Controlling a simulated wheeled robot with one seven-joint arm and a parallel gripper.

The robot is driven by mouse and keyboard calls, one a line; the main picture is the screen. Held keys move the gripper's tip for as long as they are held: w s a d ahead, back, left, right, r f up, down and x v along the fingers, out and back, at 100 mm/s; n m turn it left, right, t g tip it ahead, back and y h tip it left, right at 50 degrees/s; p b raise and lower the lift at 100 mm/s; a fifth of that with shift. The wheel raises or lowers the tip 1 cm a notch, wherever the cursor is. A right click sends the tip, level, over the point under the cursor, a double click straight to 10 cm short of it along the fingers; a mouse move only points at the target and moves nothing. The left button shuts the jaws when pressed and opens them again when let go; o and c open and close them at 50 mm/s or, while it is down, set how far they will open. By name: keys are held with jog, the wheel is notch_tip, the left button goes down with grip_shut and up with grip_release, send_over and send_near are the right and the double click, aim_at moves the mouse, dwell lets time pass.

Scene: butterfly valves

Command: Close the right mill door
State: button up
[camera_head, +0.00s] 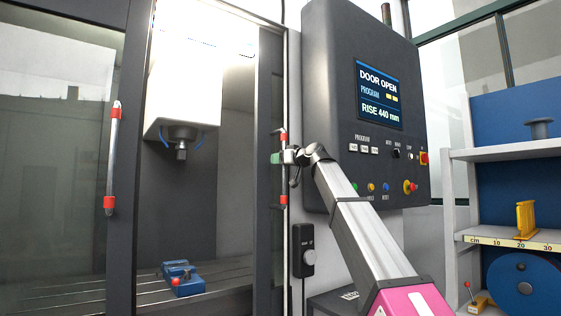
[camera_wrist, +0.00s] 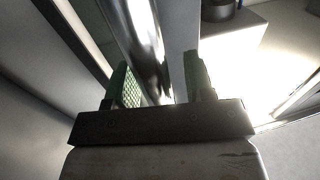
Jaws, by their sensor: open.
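The right mill door (camera_head: 264,90) shows as a narrow dark-framed strip at the right side of the mill opening. Its upright handle (camera_head: 284,138), a metal bar with red ends, is on that strip. My gripper (camera_head: 281,157) is at the handle's middle, reaching in from the right. In the wrist view, the handle's shiny bar (camera_wrist: 143,38) runs down between the two green-padded fingers of my gripper (camera_wrist: 160,85). The fingers are apart; whether either touches the bar is unclear. The bar's lower part is hidden behind the gripper body.
The left door (camera_head: 60,170) has a similar handle (camera_head: 112,155). Inside the opening are a spindle (camera_head: 181,140) and a blue vise (camera_head: 182,280). The control panel (camera_head: 345,60) reads "DOOR OPEN" and hangs just above my arm. A shelf unit (camera_head: 500,152) stands at right.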

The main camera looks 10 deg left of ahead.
grip_shut()
jog(key=s+a, duration=1.4)
jog(key=s, duration=0.2)
jog(key=s+a, duration=1.4)
jog(key=s, duration=0.2)
jog(key=shift+s, duration=0.4)
grip_release()
jog(key=shift+s+a, duration=0.15)
